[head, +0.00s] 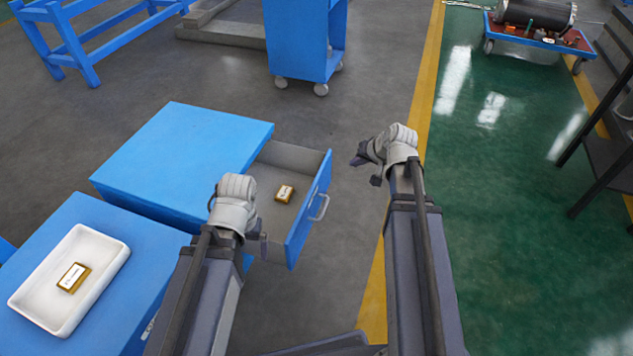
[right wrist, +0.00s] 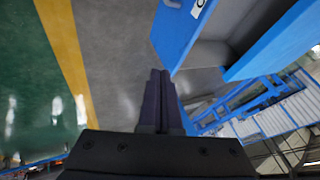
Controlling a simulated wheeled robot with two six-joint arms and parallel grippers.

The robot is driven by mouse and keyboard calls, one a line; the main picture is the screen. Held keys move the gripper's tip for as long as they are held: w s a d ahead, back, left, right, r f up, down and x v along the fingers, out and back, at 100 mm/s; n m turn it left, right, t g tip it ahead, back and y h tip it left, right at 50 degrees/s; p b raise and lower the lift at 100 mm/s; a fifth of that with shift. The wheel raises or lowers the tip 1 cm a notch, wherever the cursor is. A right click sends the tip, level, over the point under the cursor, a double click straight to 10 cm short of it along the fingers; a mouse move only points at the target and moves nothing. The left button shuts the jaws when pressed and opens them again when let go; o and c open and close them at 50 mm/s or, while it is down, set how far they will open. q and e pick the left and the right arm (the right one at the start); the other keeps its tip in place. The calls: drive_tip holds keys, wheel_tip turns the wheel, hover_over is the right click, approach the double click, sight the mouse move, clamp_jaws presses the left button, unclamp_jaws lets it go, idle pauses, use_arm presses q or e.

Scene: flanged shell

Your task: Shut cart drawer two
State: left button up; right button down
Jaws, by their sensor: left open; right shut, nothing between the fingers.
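The blue cart's drawer (head: 305,215) stands pulled out to the right, with a grey inside and a small gold box (head: 285,193) with a white label in it. Its front carries a light handle (head: 319,208). The drawer front also shows in the right wrist view (right wrist: 180,32). My right gripper (head: 358,160) is shut and empty, to the right of the drawer front and apart from it; its fingers show together in the right wrist view (right wrist: 158,85). My left gripper (head: 262,243) is open at the drawer's near side; its fingers are partly hidden, and I cannot tell whether it touches.
A second blue surface (head: 150,245) at the near left holds a white tray (head: 38,313) with another gold box (head: 73,277). A blue wheeled cabinet (head: 305,45) stands behind. The grey floor right of the drawer is clear up to the yellow line (head: 425,80).

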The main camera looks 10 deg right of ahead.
drive_tip(key=b, duration=0.8)
approach(327, 167)
drive_tip(key=s+d+f+x, duration=0.1)
drive_tip(key=x, duration=0.3)
drive_tip(key=shift+w+a+r, duration=0.15)
drive_tip(key=shift+w+a, duration=0.4)
drive_tip(key=w+a, duration=0.5)
drive_tip(key=a, duration=0.3)
drive_tip(key=w+a, duration=0.5)
drive_tip(key=a, duration=0.3)
drive_tip(key=shift+w, duration=0.3)
drive_tip(key=shift+s+d, duration=0.1)
drive_tip(key=shift+d, duration=0.05)
